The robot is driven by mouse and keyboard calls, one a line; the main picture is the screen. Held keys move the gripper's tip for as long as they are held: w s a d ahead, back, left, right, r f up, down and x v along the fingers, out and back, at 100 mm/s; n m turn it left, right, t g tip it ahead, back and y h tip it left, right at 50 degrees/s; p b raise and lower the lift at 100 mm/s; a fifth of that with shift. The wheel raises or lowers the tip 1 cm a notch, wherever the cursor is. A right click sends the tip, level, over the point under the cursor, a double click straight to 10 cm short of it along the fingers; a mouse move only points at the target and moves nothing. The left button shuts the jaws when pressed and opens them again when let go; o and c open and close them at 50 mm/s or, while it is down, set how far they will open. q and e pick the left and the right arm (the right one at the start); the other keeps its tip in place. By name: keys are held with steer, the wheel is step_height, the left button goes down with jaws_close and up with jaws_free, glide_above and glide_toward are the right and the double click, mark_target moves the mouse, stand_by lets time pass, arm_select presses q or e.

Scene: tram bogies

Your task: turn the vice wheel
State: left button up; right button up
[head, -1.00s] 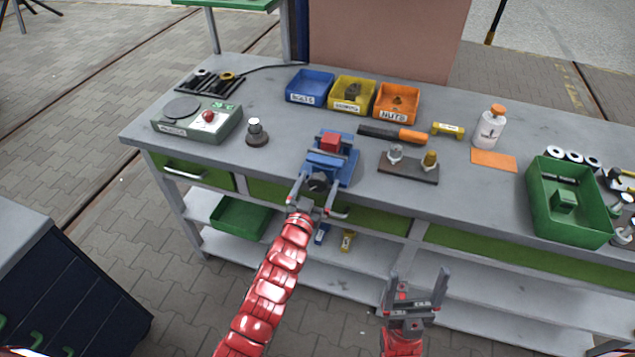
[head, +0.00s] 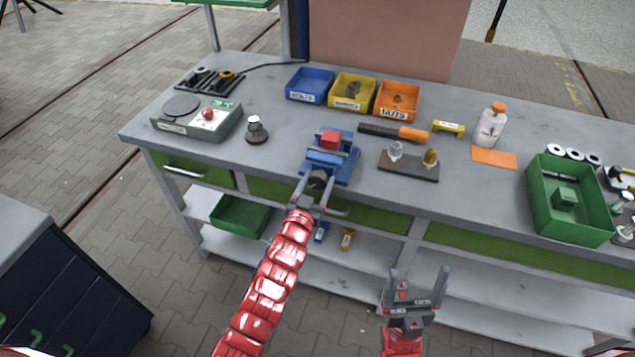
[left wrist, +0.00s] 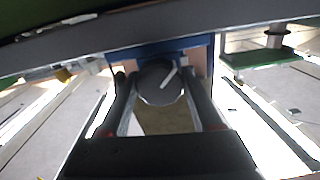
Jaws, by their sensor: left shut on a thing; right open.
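The blue vice (head: 343,173) stands at the front edge of the workbench with a red block (head: 330,140) between its jaws. Its dark round wheel (head: 318,179) faces the front. My left gripper (head: 316,185) is shut on the wheel, one finger on each side. In the left wrist view the wheel (left wrist: 160,84) sits between the two fingers, with a pale bar across its face. My right gripper (head: 418,282) is open and empty, in front of the bench and lower right of the vice.
Blue (head: 309,86), yellow (head: 352,92) and orange (head: 397,100) bins stand behind the vice. A block with two fittings (head: 409,168) lies to its right.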

arm_select(q)
steer(key=shift+f+m+b, duration=0.1)
steer(key=shift+m+b, duration=0.75)
steer(key=shift+m, duration=0.15)
steer(key=m+b, duration=0.1)
steer(key=m, duration=0.1)
steer(key=shift+m+b, duration=0.3)
steer(key=shift+b, duration=0.1)
steer(key=m+b, duration=0.1)
steer(key=m, duration=0.2)
steer(key=shift+b, duration=0.3)
steer(key=shift+m+b, duration=0.5)
steer(key=shift+m, duration=1.4)
steer(key=o, duration=1.4)
